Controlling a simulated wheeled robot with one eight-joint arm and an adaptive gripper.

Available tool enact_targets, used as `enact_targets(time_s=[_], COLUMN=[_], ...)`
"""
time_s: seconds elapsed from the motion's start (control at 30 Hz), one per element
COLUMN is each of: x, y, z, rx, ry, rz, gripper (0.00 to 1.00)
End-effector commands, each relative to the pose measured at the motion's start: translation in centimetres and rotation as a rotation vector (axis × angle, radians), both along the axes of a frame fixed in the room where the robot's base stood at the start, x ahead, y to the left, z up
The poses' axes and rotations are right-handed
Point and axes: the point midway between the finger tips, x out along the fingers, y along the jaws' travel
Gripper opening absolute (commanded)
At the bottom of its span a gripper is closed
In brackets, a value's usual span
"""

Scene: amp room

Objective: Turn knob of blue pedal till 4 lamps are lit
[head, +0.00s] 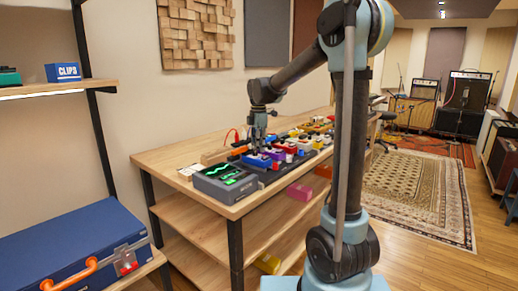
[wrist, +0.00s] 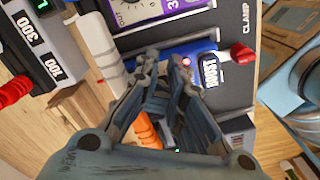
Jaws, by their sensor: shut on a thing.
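The blue pedal (head: 257,160) sits near the front end of the pedalboard in the head view. In the wrist view its blue edge (wrist: 203,46) shows past my fingertips, beside a white "BOOST" label (wrist: 209,70). My gripper (head: 258,138) reaches down onto this pedal from above. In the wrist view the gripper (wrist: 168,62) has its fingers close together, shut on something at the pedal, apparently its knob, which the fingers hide. One small red lamp (wrist: 187,62) glows beside the right fingertip. Other lamps on the pedal cannot be made out.
A purple pedal (wrist: 160,12) and a red clamp knob (wrist: 241,53) lie close to my fingers. A grey device with green traces (head: 225,180) stands at the bench's near end. Several other pedals line the board behind. A blue case (head: 75,250) lies at lower left.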

Motion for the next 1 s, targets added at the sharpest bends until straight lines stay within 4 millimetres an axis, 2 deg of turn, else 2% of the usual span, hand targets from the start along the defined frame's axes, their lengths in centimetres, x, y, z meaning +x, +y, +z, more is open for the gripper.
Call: enact_targets(time_s=[1.0], x=[-0.70], y=[0.62], z=[-0.01], rx=[0.000], ry=[0.001], rz=[0.000], gripper=[0.00])
